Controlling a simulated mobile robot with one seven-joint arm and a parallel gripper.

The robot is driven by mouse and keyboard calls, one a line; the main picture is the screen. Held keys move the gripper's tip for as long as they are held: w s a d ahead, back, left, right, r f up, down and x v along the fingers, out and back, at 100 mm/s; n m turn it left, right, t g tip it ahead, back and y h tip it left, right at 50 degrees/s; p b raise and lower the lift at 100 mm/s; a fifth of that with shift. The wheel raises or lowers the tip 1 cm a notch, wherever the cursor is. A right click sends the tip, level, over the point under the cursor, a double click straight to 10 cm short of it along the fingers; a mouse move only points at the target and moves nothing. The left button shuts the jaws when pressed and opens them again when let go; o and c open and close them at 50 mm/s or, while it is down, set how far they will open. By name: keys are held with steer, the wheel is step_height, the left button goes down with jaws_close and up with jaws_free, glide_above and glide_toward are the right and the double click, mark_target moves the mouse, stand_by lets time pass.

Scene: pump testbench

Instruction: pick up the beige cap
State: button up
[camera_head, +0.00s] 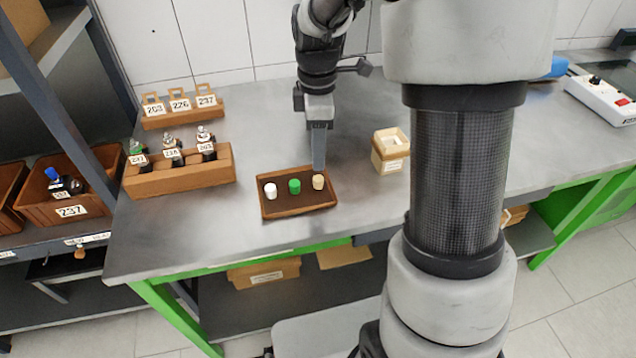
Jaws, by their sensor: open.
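The beige cap (318,182) stands at the right end of a brown tray (283,212) on the grey bench. A green cap (294,187) and a white cap (271,191) stand to its left in the same tray. My gripper (318,168) points down just above and behind the beige cap. It is open, though its fingers overlap in this view and the gap does not show. I cannot tell whether a finger touches the cap.
A wooden rack (180,176) with several numbered pumps stands left of the tray, with numbered tags (180,108) behind it. A light box (390,150) stands right of the tray. A white device (603,97) sits at the far right. Bare bench lies in front of the rack.

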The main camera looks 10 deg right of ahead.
mark_target(319, 178)
step_height(319, 178, down, 3)
steer(key=shift+r, duration=0.2)
steer(key=f, duration=0.1)
steer(key=f+b, duration=0.1)
steer(key=f, duration=0.3)
steer(key=shift+s, duration=0.35)
jaws_close()
